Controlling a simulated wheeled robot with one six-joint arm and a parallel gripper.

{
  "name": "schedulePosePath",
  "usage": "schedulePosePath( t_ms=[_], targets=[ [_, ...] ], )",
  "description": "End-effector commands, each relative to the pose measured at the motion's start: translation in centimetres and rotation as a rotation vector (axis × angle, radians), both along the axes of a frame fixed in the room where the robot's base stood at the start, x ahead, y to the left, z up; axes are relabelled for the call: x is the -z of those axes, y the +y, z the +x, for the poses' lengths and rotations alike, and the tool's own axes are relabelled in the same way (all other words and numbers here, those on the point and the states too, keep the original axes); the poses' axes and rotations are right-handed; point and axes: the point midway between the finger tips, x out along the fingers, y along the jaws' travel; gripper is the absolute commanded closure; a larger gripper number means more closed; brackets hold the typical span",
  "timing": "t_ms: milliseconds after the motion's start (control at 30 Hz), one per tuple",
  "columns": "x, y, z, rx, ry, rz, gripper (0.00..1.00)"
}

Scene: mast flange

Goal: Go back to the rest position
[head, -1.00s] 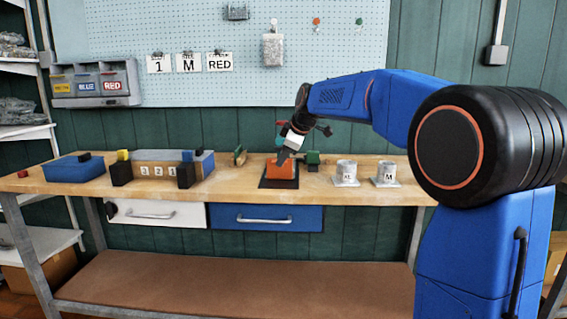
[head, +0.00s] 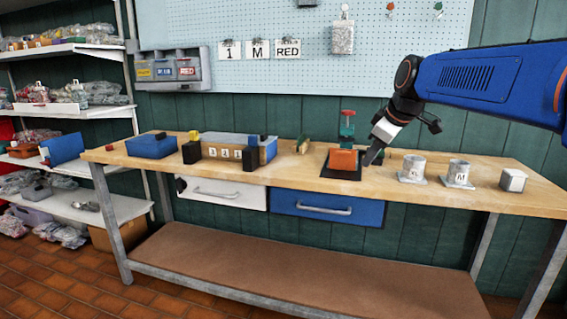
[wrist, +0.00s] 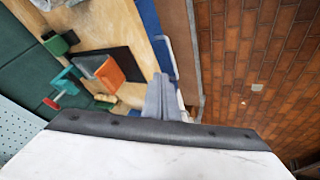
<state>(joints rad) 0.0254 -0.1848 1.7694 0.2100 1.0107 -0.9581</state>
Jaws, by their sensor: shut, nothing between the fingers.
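My gripper (head: 371,157) is shut and empty. In the head view it hangs above the workbench (head: 470,190), just right of an orange block (head: 343,160) on a black pad (head: 338,174). In the wrist view the closed fingers (wrist: 163,97) point over the bench's front edge. The orange block (wrist: 108,74) lies left of them there, apart from them, on the black pad (wrist: 120,60). My blue arm reaches in from the right in the head view.
A green and red clamp-like fixture (head: 347,125) stands behind the block. Two grey cups (head: 412,168) and a small white box (head: 513,180) are to the right. A blue bin (head: 153,147) and a numbered box (head: 235,149) are to the left. A pegboard (head: 230,60) is behind.

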Motion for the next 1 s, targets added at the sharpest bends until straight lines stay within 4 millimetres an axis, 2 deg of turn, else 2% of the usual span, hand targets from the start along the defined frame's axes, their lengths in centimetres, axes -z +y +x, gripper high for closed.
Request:
schedulePosePath(
  t_ms=[33,367,700,900,1000],
  targets=[
    [0.8,-0.1,-2.2,0.038,0.013,0.014,1.0],
    [7.7,-1.0,-14.8,0.317,0.105,0.109,1.0],
    [16.9,-2.1,-26.9,0.606,0.174,0.195,1.0],
    [21.7,-2.7,-31.9,0.739,0.197,0.231,1.0],
    [23.0,-2.9,-33.2,0.776,0.202,0.241,1.0]
  ],
)
